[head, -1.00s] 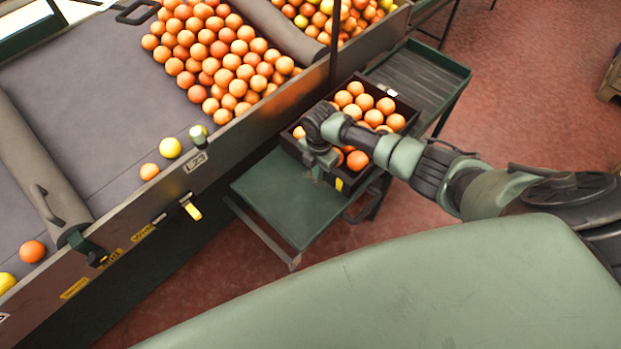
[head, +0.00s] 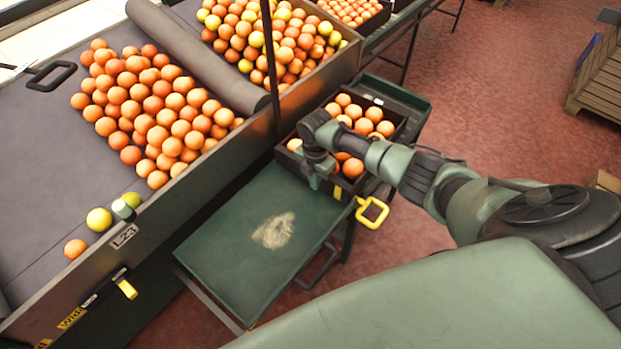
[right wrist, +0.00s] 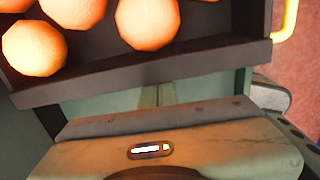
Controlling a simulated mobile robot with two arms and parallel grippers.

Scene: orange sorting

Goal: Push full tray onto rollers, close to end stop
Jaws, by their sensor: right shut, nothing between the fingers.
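The dark tray (head: 352,186) full of oranges sits past the far end of the green stand top, over the green roller frame (head: 418,103). Its far side lies close to the frame's far edge; the rollers and end stop are mostly hidden under and behind it. My right gripper (head: 318,180) is shut and empty, pointing down at the tray's near wall. In the right wrist view the tray wall (right wrist: 150,68) runs just ahead of the fingers (right wrist: 157,95), close against them; I cannot tell if they touch. My left gripper is out of view.
The green stand top (head: 215,235) is bare, with a pale worn patch.

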